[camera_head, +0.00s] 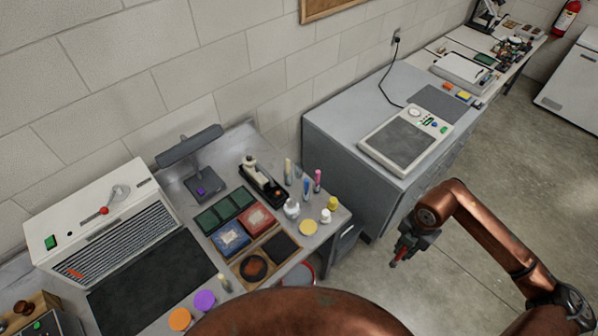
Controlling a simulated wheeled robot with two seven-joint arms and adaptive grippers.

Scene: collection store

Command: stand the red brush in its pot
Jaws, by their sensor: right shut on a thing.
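My right gripper (404,251) hangs over the floor, to the right of the workbench and clear of it. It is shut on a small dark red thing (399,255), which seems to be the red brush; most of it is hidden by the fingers. Slim upright items stand at the bench's right end: a pink one (317,180), a blue one (307,187) and a pale one (287,170). I cannot tell which container is the red brush's pot. My left gripper is not in view.
The bench holds a white bottle (292,210), a yellow disc (308,227), colored trays (230,238), a black mat (150,280) and a vented white box (110,230). A grey cabinet (345,140) carries a flat device (405,140). The floor around my right gripper is clear.

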